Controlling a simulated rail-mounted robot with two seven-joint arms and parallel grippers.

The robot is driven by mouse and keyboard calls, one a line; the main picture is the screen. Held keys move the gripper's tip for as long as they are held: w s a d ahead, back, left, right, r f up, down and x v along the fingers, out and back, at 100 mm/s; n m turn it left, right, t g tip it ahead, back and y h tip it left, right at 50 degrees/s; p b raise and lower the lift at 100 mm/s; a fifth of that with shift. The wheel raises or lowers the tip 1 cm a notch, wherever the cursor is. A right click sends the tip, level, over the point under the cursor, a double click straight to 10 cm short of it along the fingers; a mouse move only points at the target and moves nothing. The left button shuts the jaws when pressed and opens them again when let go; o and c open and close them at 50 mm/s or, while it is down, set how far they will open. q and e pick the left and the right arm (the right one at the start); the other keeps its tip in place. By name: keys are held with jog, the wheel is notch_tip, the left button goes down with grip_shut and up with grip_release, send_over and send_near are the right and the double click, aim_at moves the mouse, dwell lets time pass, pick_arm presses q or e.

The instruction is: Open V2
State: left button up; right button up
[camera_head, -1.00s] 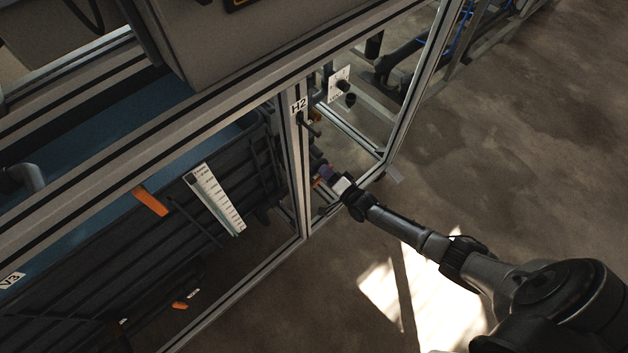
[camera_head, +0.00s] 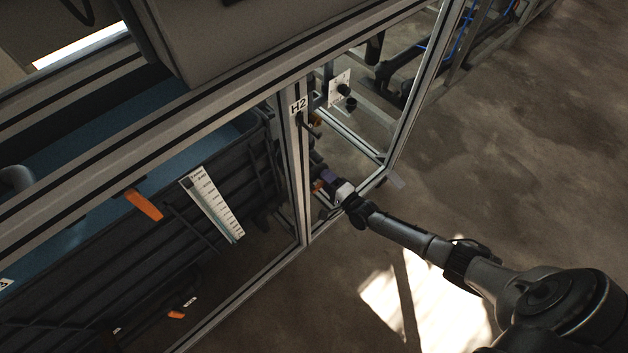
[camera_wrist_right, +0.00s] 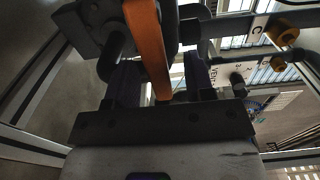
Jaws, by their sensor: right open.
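My right gripper (camera_head: 328,180) reaches through the frame opening below the H2 label (camera_head: 298,106). In the right wrist view its two dark fingers (camera_wrist_right: 160,82) are open. An orange lever (camera_wrist_right: 150,40) passes between them, nearer the left finger; whether it touches a finger I cannot tell. The lever sits by a dark valve body and pipe. In the head view only a small orange bit (camera_head: 318,186) shows beside the gripper. No V2 label is readable, so I cannot confirm which valve this is. My left gripper is out of view.
Aluminium frame posts (camera_head: 303,190) stand close around my right arm. Another orange lever (camera_head: 143,204) and a white scale plate (camera_head: 212,203) are at left. In the wrist view, yellow-brown knobs (camera_wrist_right: 282,33) are at right. The floor at right is clear.

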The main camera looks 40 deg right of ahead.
jog(key=s+p, duration=0.3)
jog(key=s, duration=0.4)
jog(key=shift+d, duration=0.25)
dwell(0.3)
jog(key=shift+s, duration=0.1)
jog(key=s+p, duration=0.5)
jog(key=s, duration=0.8)
jog(key=shift+s+d, duration=0.35)
jog(key=shift+d, duration=0.1)
